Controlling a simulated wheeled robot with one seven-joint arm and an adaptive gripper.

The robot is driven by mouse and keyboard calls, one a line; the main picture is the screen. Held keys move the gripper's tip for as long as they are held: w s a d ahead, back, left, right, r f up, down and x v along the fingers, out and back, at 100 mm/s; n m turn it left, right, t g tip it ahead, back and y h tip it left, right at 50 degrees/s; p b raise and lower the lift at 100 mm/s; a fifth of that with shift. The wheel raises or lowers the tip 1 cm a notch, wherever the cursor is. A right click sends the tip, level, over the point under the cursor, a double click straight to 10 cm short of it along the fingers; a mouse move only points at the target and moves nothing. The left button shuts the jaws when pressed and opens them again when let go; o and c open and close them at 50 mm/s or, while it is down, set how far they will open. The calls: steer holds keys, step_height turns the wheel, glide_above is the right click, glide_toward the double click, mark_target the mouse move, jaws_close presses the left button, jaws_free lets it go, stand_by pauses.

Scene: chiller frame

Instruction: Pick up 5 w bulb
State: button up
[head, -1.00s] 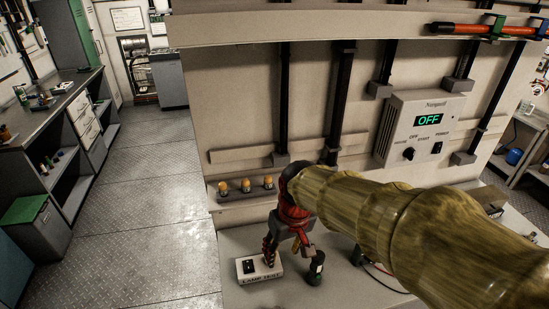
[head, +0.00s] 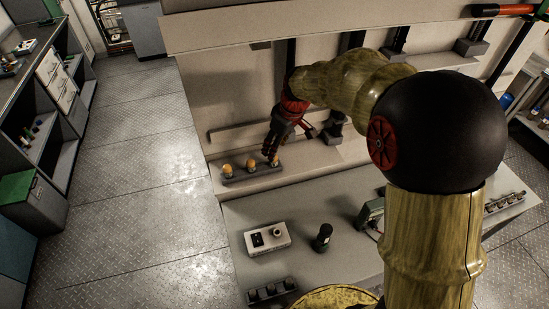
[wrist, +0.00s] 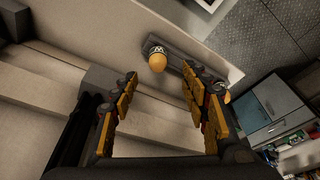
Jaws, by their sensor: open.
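Several amber-topped bulbs stand in a dark rail on the ledge: a left bulb (head: 228,170), a middle bulb (head: 251,165) and a right one largely hidden by my gripper (head: 269,154). In the wrist view, my gripper (wrist: 160,76) is open, its two yellow-padded fingers spread and nothing held between them. One amber bulb (wrist: 157,61) shows ahead of the gap between the fingertips, with a partly legible mark ending in W. Another bulb (wrist: 226,96) is mostly hidden behind the right finger. I cannot tell which bulb is the 5 W one.
A white switch box (head: 267,239) and a dark bottle-like cylinder (head: 322,238) stand on the bench below the ledge. A dark holder (head: 271,291) lies at the bench's near edge. The panel wall rises close behind the rail. The floor left of the bench is clear.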

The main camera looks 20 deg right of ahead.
mark_target(274, 161)
steer(key=x, duration=0.5)
steer(key=p+x, duration=0.1)
steer(key=x, duration=0.1)
steer(key=shift+d+f, duration=0.2)
steer(key=shift+f, duration=0.25)
steer(key=c, duration=0.3)
steer(key=c, duration=0.8)
